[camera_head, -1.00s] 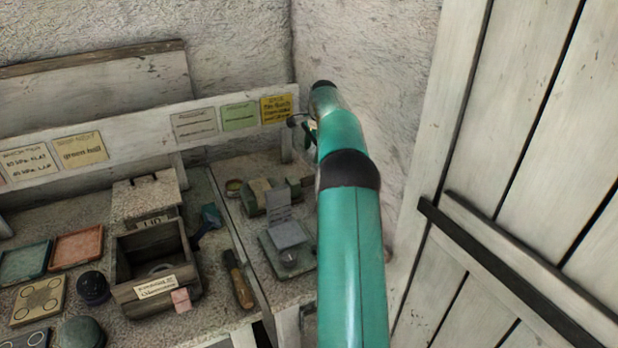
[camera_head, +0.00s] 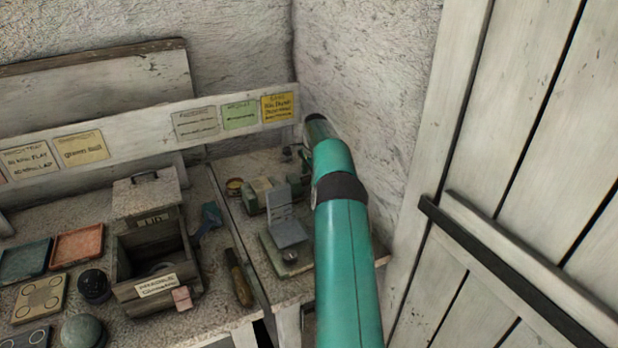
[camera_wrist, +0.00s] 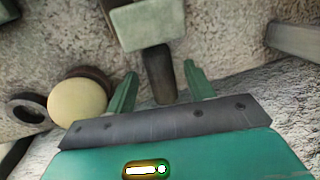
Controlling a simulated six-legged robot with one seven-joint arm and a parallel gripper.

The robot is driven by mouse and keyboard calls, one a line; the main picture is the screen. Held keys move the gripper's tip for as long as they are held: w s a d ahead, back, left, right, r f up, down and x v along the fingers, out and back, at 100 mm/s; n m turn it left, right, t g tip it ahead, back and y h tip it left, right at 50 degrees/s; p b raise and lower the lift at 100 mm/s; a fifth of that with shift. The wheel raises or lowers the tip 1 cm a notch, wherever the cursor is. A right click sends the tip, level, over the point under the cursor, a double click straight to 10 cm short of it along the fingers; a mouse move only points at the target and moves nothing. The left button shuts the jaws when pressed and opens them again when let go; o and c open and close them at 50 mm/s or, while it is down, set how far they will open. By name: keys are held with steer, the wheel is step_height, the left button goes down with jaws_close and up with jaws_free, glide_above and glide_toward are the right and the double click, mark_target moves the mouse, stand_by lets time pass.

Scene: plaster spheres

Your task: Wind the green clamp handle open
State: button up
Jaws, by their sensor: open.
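The clamp (camera_head: 262,190) is a small grey-green block device on the right-hand bench, near the back corner. In the wrist view a pale green block (camera_wrist: 148,27) shows at the top, with a dark cylindrical stem (camera_wrist: 158,68) reaching from it toward my gripper. My gripper (camera_wrist: 159,82) is open. Its two green fingers stand on either side of the stem's end, with visible gaps. I cannot tell a separate green handle apart from these parts. In the head view my teal arm hides most of the gripper and the clamp's right side.
A grey hinged stand (camera_head: 287,232) is in front of the clamp. A lidded box (camera_head: 150,262) and a wooden-handled tool (camera_head: 238,278) are to the left. A white plank door (camera_head: 500,150) is close on the right. A cream round object (camera_wrist: 78,103) lies left of my gripper.

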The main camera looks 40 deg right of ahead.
steer(key=shift+w+f, duration=0.1)
steer(key=shift+f, duration=0.5)
steer(key=c, duration=1)
steer(key=shift+o, duration=0.2)
steer(key=shift+a+t+h, duration=0.1)
steer(key=shift+t+h, duration=0.3)
steer(key=shift+t, duration=1.2)
